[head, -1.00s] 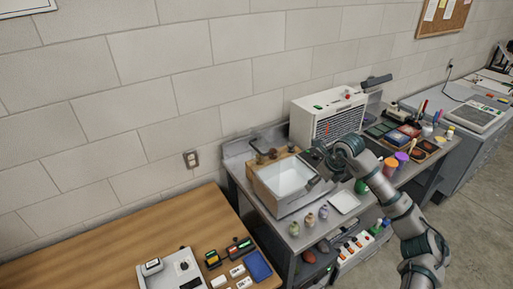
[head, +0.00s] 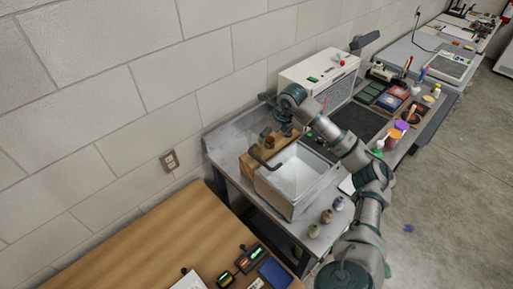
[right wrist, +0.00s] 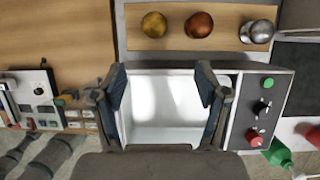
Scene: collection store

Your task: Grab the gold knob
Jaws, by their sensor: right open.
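The gold knob (right wrist: 154,24) is at the top of the right wrist view. It is the leftmost of three round knobs on a wooden strip (right wrist: 227,14) behind a white basin (right wrist: 165,115). A copper knob (right wrist: 199,24) and a silver knob (right wrist: 258,31) are to its right. My right gripper (right wrist: 161,80) is open and empty, its fingers over the basin, below the gold knob in the picture and apart from it. In the head view the right arm reaches over the basin (head: 298,205); I cannot clearly tell the gold knob there. My left gripper does not show.
A control panel (right wrist: 262,110) with a green button and red and black knobs borders the basin. A white grilled unit (head: 318,75) stands behind on the grey bench. A wooden table (head: 130,245) is at the left. Small bottles (head: 326,216) stand in front of the basin.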

